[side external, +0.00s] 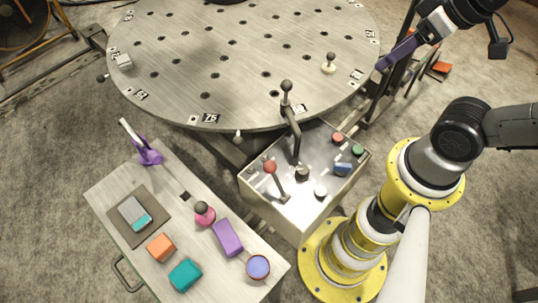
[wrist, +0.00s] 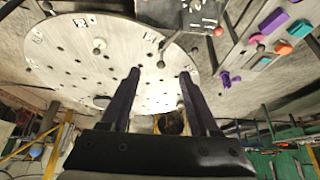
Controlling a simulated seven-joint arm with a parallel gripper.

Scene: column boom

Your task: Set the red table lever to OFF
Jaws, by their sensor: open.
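The red table lever (side external: 270,168) has a red ball knob on a metal shaft and stands at the left of the control box (side external: 322,215). Its shaft leans up and to the left in the side view. The red knob also shows near the top of the wrist view (wrist: 219,31). Its OFF marking is too small to read. My gripper (side external: 383,66) is at the upper right of the side view, well away from the lever. In the wrist view my gripper (wrist: 159,72) has its two dark purple fingers apart, with nothing between them.
A large round table (side external: 235,60) with holes fills the back. A tall black-knobbed lever (side external: 292,125) rises behind the red one. The box also carries several buttons. A side bench (side external: 105,190) at the left front holds coloured blocks, a purple-based lever (side external: 148,152) and a pink knob (side external: 204,214).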

